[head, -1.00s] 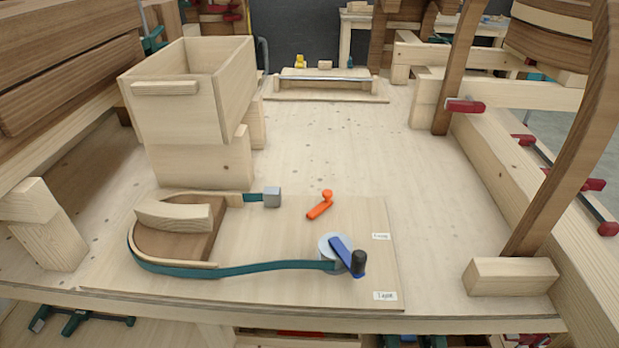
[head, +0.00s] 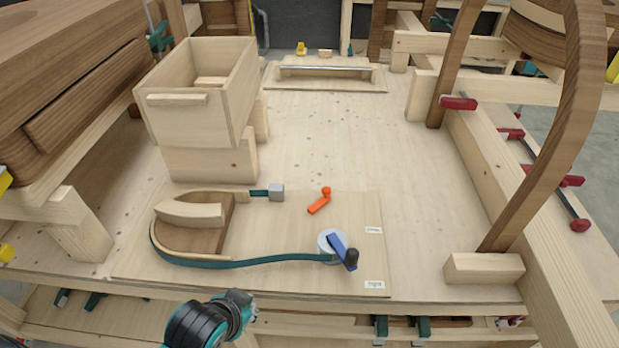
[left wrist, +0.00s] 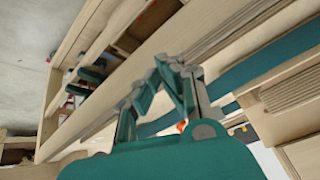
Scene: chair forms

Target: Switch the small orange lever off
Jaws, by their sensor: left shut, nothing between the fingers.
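The small orange lever (head: 319,202) sits on the thin wooden board (head: 290,225), its round knob end pointing to the back right. Behind the front edge, a blue crank with a black knob (head: 351,257) stands on a grey disc, with a teal band running from it around a curved wooden form (head: 200,232). My left gripper (head: 240,297) is at the bottom of the head view, in front of the bench edge and well apart from the lever. In the left wrist view its fingers (left wrist: 168,66) are together and hold nothing. My right gripper is out of view.
An open wooden box (head: 200,100) stands on a block at the back left. A curved chair leg and wooden rail (head: 540,225) with red clamps bound the right side. Two small labels lie at the board's right edge.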

